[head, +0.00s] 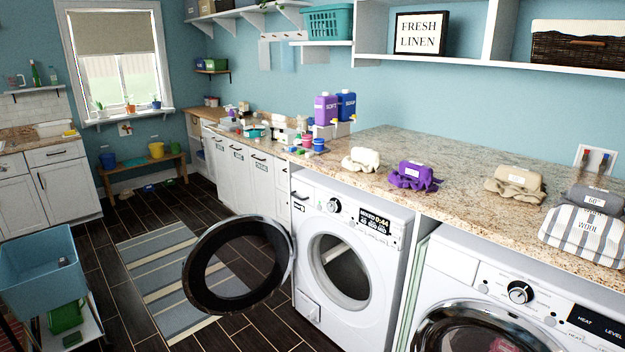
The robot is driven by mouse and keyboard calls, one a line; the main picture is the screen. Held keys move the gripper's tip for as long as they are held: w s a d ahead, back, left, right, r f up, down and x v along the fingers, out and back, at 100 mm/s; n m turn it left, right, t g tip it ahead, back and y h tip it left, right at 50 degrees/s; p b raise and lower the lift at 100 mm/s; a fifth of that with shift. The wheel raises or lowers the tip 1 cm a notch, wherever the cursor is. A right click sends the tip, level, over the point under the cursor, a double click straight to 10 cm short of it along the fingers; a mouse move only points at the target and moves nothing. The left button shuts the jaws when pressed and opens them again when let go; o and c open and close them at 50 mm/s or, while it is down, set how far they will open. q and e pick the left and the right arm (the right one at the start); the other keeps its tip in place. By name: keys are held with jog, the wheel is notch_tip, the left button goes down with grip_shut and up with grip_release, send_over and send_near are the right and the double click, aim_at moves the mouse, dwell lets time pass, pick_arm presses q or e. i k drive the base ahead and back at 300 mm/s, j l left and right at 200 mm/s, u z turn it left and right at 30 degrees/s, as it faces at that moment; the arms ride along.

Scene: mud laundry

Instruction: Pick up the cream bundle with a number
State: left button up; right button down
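A cream bundle (361,160) lies on the speckled stone counter (450,165), near its front edge above the open washer. It has a pale label whose marking is too small to read. A tan bundle (515,184) with a label lies farther right on the same counter. A purple bundle (415,177) lies between these two. Neither of my grippers shows in the head view.
A grey bundle marked 60 (596,200) and a striped bundle marked WOOL (585,235) lie at the counter's right end. The washer's round door (238,265) stands open into the room. Purple (326,109) and blue (346,105) jugs stand behind left.

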aim_at(368, 160)
jog(key=i+j+z, duration=0.4)
jog(key=i, duration=0.15)
jog(key=i+j+z, duration=0.4)
jog(key=i, duration=0.15)
jog(key=i+j+z, duration=0.25)
jog(key=j+z, duration=0.15)
jog(key=i+j+z, duration=0.2)
jog(key=j+z, duration=0.2)
